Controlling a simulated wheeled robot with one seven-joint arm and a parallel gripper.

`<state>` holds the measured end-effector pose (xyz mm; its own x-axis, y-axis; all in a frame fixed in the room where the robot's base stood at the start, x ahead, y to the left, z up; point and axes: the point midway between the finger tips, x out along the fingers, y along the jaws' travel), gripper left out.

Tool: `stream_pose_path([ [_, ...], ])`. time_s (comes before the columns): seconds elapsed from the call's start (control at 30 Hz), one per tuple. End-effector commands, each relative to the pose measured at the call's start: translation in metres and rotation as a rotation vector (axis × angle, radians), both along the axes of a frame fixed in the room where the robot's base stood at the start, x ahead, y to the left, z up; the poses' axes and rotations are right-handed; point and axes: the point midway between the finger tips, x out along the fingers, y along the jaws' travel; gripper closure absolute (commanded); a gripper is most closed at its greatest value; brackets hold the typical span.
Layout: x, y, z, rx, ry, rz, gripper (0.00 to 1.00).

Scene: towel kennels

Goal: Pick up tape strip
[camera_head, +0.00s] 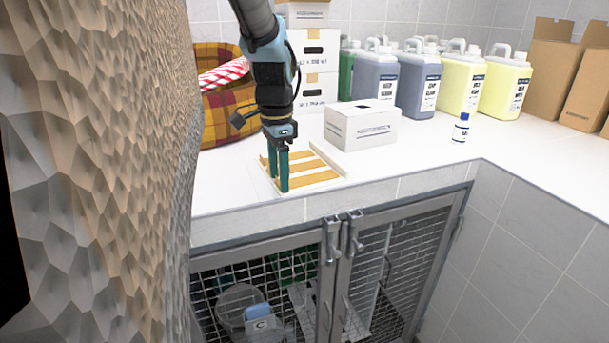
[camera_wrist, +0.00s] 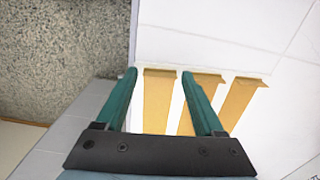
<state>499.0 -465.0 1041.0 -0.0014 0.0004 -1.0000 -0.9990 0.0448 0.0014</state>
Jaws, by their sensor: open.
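Several tan tape strips lie side by side on a flat white sheet or board (camera_head: 257,183) on the counter. One strip (camera_head: 306,178) shows in the head view. In the wrist view, one tape strip (camera_wrist: 157,95) lies between my two fingers, a second strip (camera_wrist: 207,90) is partly behind the right finger, and a third strip (camera_wrist: 240,100) lies to the right. My gripper (camera_head: 278,190) points down over the left part of the strips. Its green fingers are open with nothing held between them; it also shows in the wrist view (camera_wrist: 158,72). I cannot tell whether the fingertips touch the board.
A white box (camera_head: 362,126) stands behind and right of the strips. A plaid basket (camera_head: 225,125) is at the back left. Several jugs (camera_head: 418,85) and cardboard boxes (camera_head: 552,68) line the wall. A small bottle (camera_head: 461,129) stands right. Mesh kennel doors (camera_head: 390,270) are below the counter edge.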

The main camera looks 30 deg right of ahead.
Motion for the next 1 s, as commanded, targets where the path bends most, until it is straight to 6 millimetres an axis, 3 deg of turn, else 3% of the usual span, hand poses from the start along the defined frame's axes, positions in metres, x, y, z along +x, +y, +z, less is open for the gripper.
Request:
stream_pose_path([
  [0.27, 0.0002, -0.0002, -0.0028, -0.001, -0.001, 0.000, 0.31],
  [0.6, 0.0002, -0.0002, -0.0026, -0.001, -0.001, 0.000, 0.69],
  [1.0, 0.0004, -0.0007, 0.0025, -0.003, -0.002, -0.001, 0.69],
])
